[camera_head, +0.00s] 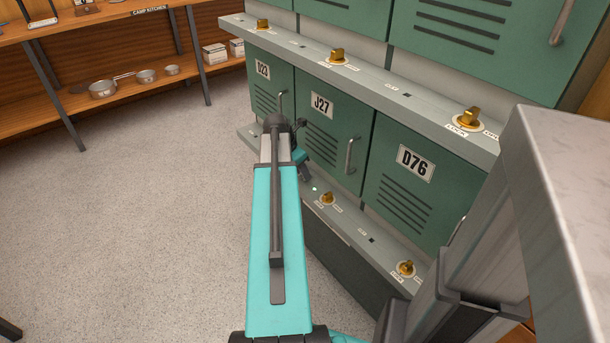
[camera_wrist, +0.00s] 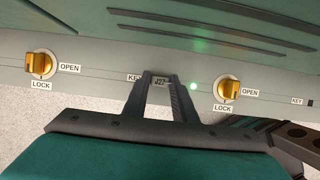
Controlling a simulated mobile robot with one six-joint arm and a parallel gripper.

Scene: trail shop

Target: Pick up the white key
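Brass lock knobs stand on the ledge left (camera_wrist: 40,64) and right (camera_wrist: 228,91) of my fingers. A bright greenish dot (camera_wrist: 193,86) is beside the right finger. Locker D76 (camera_head: 415,164) has a protruding handle. Open floor (camera_head: 150,200) lies left of my arm.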

